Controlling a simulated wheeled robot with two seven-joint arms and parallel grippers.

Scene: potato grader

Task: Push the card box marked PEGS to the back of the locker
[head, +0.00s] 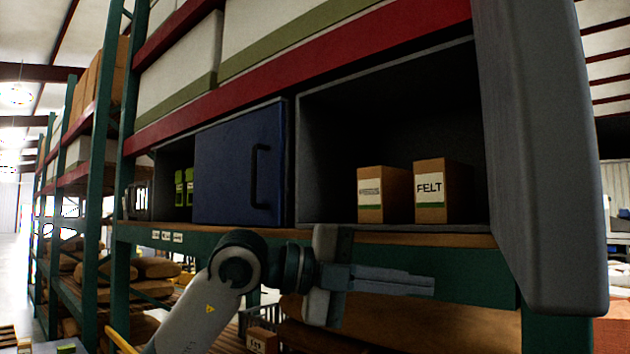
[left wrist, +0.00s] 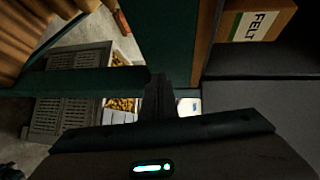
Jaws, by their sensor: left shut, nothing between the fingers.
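The open locker (head: 325,150) is a dark compartment on the shelf, with two card boxes near its front right. The right box (head: 430,193) reads FELT; it also shows in the left wrist view (left wrist: 268,14). The left box (head: 384,192) has a white and green label too small to read. I cannot read PEGS on either. My left gripper (head: 430,286) is shut and empty, below and in front of the shelf edge, apart from both boxes. Its dark fingers show in the left wrist view (left wrist: 158,95). My right gripper is not in view.
A blue door (head: 238,165) with a black handle covers the neighbouring compartment. A large grey panel (head: 540,150) stands forward at the locker's right side. A small labelled box (head: 262,341) sits lower down. A grey crate (left wrist: 75,90) stands below.

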